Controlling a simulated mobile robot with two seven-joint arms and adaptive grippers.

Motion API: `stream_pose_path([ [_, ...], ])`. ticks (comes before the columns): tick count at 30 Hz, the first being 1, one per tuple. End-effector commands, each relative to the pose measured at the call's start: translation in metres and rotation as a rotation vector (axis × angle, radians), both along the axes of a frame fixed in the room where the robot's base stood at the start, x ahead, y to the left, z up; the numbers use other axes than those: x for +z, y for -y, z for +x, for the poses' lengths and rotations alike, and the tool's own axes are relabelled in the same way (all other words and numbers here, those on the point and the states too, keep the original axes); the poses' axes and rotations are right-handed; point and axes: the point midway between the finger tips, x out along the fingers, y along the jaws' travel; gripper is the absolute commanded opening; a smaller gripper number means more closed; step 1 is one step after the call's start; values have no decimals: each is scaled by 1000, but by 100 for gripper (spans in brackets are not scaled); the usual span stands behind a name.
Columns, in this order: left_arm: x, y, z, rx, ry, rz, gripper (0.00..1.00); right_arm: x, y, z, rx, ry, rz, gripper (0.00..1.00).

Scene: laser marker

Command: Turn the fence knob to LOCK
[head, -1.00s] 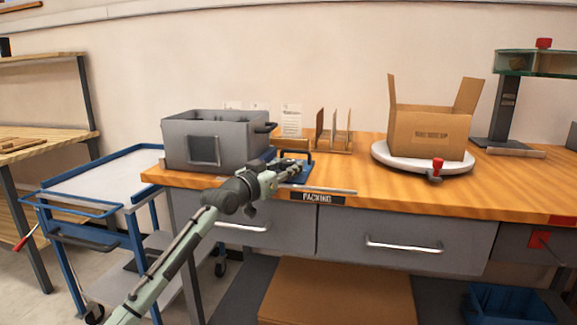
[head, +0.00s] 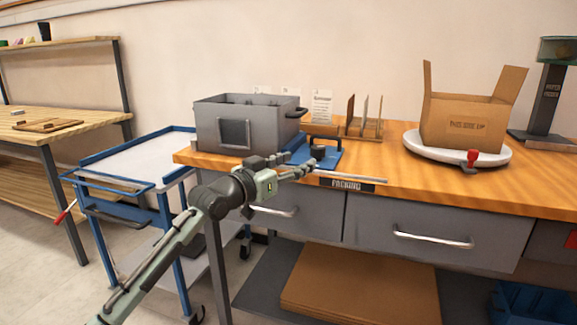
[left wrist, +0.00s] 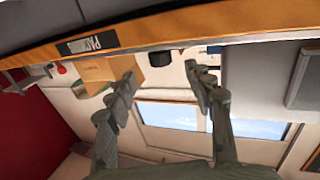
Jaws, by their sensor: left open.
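A black knob (head: 318,152) stands on a blue device (head: 330,160) near the front edge of the wooden bench; I take it for the fence knob. No LOCK mark is readable. My left gripper (head: 309,164) is open and empty, reaching in from the left just in front of the knob. In the left wrist view a dark knob-like shape (left wrist: 160,58) shows beyond the gap between the spread fingers (left wrist: 162,78). I cannot tell whether a finger touches it. A long metal bar (head: 345,174) runs along the bench edge. My right gripper is out of view.
A grey box (head: 265,128) stands left of the blue device. Upright dividers (head: 365,118) stand behind it. An open carton (head: 460,122) sits on a white turntable (head: 415,142) at the right. A blue cart (head: 140,165) stands left of the bench.

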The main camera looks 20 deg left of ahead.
Motion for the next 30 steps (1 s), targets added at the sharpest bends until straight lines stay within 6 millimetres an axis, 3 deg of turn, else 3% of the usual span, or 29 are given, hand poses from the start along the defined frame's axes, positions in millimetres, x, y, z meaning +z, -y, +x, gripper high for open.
stream_pose_path([
  [6, 0, -9, -20, 0, -1, 0, 53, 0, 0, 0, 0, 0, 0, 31],
  [22, -7, -9, -23, 2, -13, 3, 53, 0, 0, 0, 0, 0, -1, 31],
  [26, -49, -7, -31, 18, -91, 28, 53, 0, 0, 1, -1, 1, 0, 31],
  [30, -137, -8, -59, 61, -261, 90, 53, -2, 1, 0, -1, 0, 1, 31],
])
